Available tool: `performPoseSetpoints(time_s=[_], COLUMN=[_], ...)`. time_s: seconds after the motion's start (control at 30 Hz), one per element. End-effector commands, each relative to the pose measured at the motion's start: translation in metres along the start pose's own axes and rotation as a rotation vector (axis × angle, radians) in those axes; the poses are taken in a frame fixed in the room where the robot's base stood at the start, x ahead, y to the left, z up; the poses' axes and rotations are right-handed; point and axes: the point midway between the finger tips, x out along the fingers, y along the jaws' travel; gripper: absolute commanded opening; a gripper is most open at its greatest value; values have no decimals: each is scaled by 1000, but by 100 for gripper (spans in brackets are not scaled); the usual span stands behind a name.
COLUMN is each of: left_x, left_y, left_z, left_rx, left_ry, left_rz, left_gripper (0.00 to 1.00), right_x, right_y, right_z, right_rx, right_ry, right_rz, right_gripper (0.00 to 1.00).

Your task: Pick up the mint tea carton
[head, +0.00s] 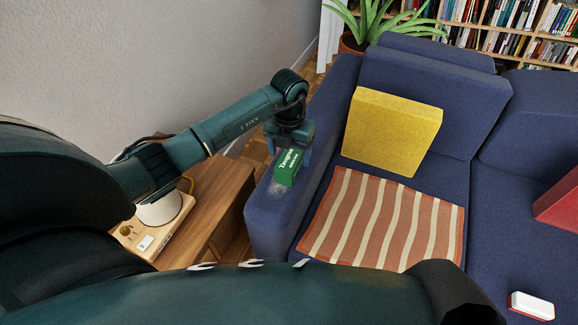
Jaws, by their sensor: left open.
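The mint tea carton (288,167) is a small green box with white lettering. It stands on the blue sofa's left armrest (268,220). My left gripper (290,150) reaches in from the left and points down directly over the carton. Its fingers are apart, with the carton below or between them; I cannot tell whether they touch it. The gripper hides part of the carton's top. My right gripper is not in view.
A wooden side table (215,190) with a lamp-like device stands left of the armrest. A yellow cushion (393,130) and a striped orange blanket (385,222) lie on the sofa. A red cushion (560,203) and a red-and-white box (531,306) are at the right.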

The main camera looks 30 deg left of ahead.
Motion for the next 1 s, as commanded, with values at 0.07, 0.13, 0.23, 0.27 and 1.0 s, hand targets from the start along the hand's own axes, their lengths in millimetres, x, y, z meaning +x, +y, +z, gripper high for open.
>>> performPoseSetpoints(time_s=[0.07, 0.13, 0.23, 0.27, 1.0], left_x=[16, 26, 35, 36, 37], left_y=[1, 1, 2, 1, 2], left_z=[1, 1, 1, 1, 2], left_rx=[-3, -1, -1, 0, 0], left_ry=[6, 4, 2, 2, 1], left_rz=[-2, -2, -1, -1, -1], left_gripper=[71, 71, 71, 71, 31], right_x=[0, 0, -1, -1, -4], right_y=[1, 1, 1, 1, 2], right_z=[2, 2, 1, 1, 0], right_rx=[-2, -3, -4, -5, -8], right_ry=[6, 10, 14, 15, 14], right_rz=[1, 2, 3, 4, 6], right_gripper=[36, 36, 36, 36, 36])
